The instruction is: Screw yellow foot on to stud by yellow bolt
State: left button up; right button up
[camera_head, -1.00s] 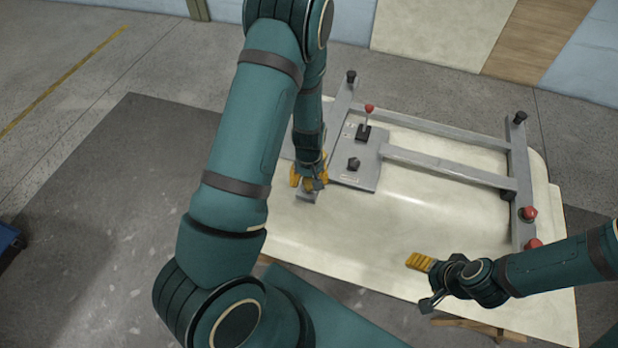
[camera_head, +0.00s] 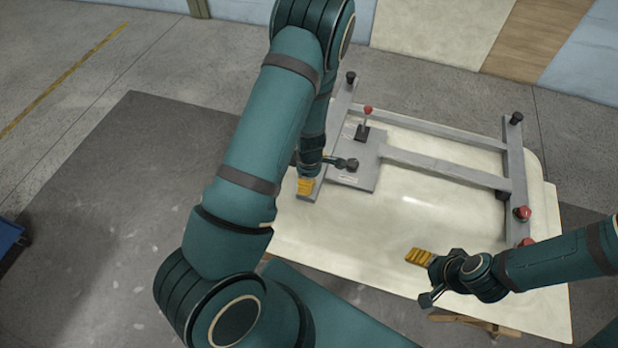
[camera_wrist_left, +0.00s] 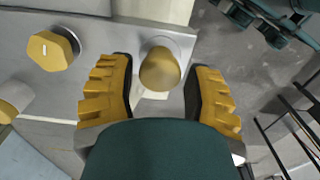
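In the left wrist view, the yellow foot (camera_wrist_left: 160,70) is a rounded cap at the end of a grey bar. My left gripper (camera_wrist_left: 163,95) is open around it, with its yellow ribbed fingers on either side and gaps between them and the foot. A yellow hexagonal bolt head (camera_wrist_left: 53,50) stands to the left on the grey frame. The stud is hidden. In the head view, my left gripper (camera_head: 318,175) is at the near left end of the frame, partly hidden by my arm. My right gripper (camera_head: 428,278) is spread open and empty over the shell's near right part.
The pale shell (camera_head: 430,235) carries a grey frame (camera_head: 440,168) with a red-knobbed lever (camera_head: 367,112), black feet and red knobs (camera_head: 522,213) at right. Another yellow part (camera_wrist_left: 10,108) shows at the left wrist view's edge. Wooden supports (camera_head: 470,325) show below the shell.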

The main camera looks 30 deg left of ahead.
pick_arm(q)
grip_shut()
jog(key=m+b, duration=0.1)
jog(key=m, duration=0.4)
jog(key=shift+f+m, duration=0.1)
jog(key=shift+m, duration=0.2)
jog(key=m+b, duration=0.1)
jog(key=m, duration=0.3)
jog(key=o, duration=0.6)
grip_release()
jog(key=shift+m, duration=0.3)
jog(key=shift+c, duration=0.2)
notch_tip(320, 180, up, 12)
